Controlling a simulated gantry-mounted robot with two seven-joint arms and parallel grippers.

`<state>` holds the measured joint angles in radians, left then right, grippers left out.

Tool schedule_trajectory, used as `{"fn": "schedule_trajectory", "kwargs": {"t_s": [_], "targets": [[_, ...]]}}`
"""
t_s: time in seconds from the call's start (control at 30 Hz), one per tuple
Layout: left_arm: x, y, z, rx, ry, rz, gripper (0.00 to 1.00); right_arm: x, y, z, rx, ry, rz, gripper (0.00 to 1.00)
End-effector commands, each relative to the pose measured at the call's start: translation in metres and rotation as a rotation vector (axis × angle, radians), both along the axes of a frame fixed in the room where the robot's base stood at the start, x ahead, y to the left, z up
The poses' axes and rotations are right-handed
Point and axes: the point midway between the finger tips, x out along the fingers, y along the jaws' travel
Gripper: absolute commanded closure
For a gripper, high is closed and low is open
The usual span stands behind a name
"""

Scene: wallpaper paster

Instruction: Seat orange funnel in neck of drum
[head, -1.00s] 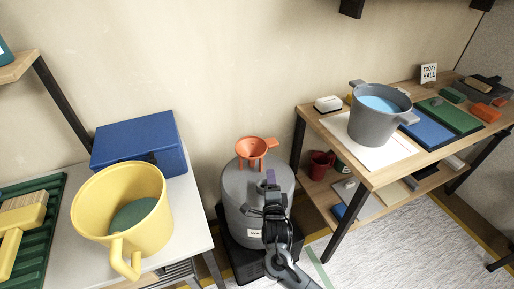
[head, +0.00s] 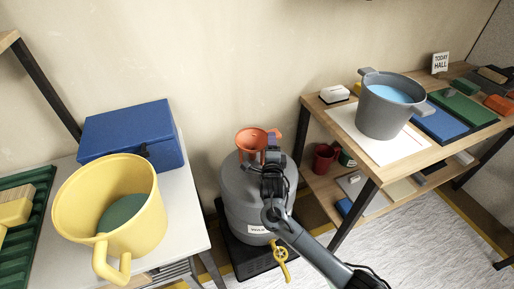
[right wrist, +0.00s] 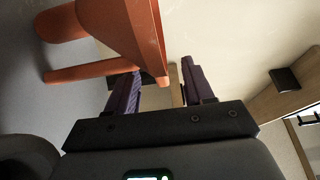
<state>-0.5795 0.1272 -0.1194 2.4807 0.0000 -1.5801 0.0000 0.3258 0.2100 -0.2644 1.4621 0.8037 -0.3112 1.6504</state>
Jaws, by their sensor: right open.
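The orange funnel (head: 250,138) is on top of the grey drum (head: 240,195) at the back, bowl up, with a handle on its right and leg-like parts below. The drum's neck is not clearly visible, so I cannot tell how the funnel relates to it. My right gripper (head: 272,158) is just in front and right of the funnel, overlapping it in the head view. In the right wrist view the funnel (right wrist: 115,35) fills the upper left, close to the left finger. The open fingers (right wrist: 160,78) hold nothing; whether they touch the funnel is unclear. My left gripper is not in view.
The drum has a yellow tap (head: 280,258) and stands on a black base. A white table (head: 185,215) at left holds a yellow jug (head: 75,205) and a blue box (head: 130,135). A wooden bench (head: 350,158) at right holds a grey pot (head: 385,115).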

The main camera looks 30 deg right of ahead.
Motion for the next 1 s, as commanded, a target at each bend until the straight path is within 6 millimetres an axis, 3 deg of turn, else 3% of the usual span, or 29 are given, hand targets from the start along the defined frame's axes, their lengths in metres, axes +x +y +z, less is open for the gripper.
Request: {"fn": "schedule_trajectory", "kwargs": {"t_s": [0.2,0.53,0.87,1.0], "targets": [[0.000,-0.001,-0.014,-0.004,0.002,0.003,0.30,0.021,-0.016,-0.002,-0.003,-0.001,0.001,0.48],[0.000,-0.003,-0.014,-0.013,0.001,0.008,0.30,0.026,-0.018,-0.001,0.001,0.001,0.002,0.48],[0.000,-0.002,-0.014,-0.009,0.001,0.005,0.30,0.026,-0.018,-0.002,0.000,0.001,0.001,0.97],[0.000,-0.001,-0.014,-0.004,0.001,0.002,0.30,0.025,-0.018,-0.001,-0.001,0.001,0.001,1.00]]}}
